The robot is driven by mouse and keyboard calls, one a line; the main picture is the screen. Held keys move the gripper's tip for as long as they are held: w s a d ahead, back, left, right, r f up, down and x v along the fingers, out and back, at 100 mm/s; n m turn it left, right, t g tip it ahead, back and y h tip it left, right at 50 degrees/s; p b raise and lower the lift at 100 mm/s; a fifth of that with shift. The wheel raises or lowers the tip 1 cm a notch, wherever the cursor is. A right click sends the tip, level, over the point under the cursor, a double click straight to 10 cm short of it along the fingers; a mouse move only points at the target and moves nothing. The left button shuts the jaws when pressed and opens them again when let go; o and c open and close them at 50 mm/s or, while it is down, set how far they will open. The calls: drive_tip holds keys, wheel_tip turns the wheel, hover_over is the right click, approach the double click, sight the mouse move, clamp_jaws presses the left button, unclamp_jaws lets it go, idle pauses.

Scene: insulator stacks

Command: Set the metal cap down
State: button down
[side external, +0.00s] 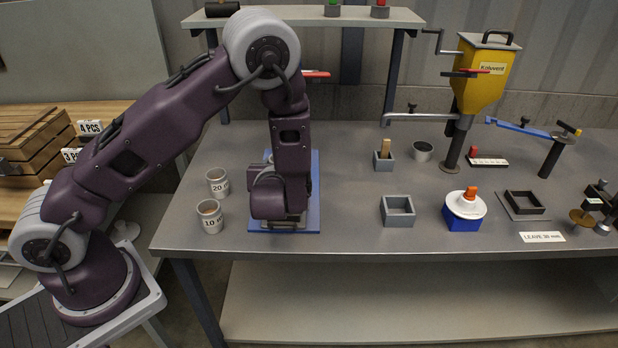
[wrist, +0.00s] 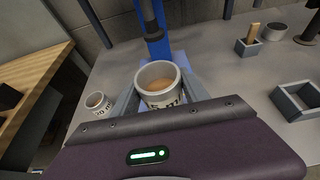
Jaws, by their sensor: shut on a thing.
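My gripper (wrist: 160,97) is shut on a pale grey cup (wrist: 155,72) with a dark label reading "5 m" and a tan filling. The cup is upright between the two fingers in the wrist view. In the side view my wrist hides the fingers and the cup, low over the blue base plate (side external: 314,190). Whether the cup touches the plate cannot be told. No thing held looks clearly like a metal cap. A small round metal cup (side external: 422,151) stands apart at the back middle of the table.
Cups marked 20 (side external: 217,181) and 10 (side external: 210,216) stand left of the plate. A dark plunger (wrist: 156,40) on a blue post stands just behind the held cup. A square grey frame (side external: 398,211) and a blue-based white dispenser (side external: 465,208) are farther right.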

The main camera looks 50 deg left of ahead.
drive_tip(key=shift+r, duration=0.3)
drive_tip(key=w+d+f+m+t+h, duration=0.15)
drive_tip(key=w+d+m+h, duration=0.35)
drive_tip(key=d, duration=0.5)
drive_tip(key=w+d+f+m+t+h, duration=0.1)
drive_tip(key=w+d+m+t+h, duration=0.3)
drive_tip(key=d, duration=0.6)
drive_tip(key=shift+g+h, duration=0.3)
drive_tip(key=shift+g, duration=0.45)
drive_tip(key=f, duration=0.6)
drive_tip(key=w+f, duration=0.1)
drive_tip(key=f, duration=0.2)
drive_tip(key=shift+a+f, duration=0.15)
drive_tip(key=shift+f, duration=0.1)
drive_tip(key=shift+f, duration=0.15)
drive_tip(key=c, duration=0.6)
unclamp_jaws()
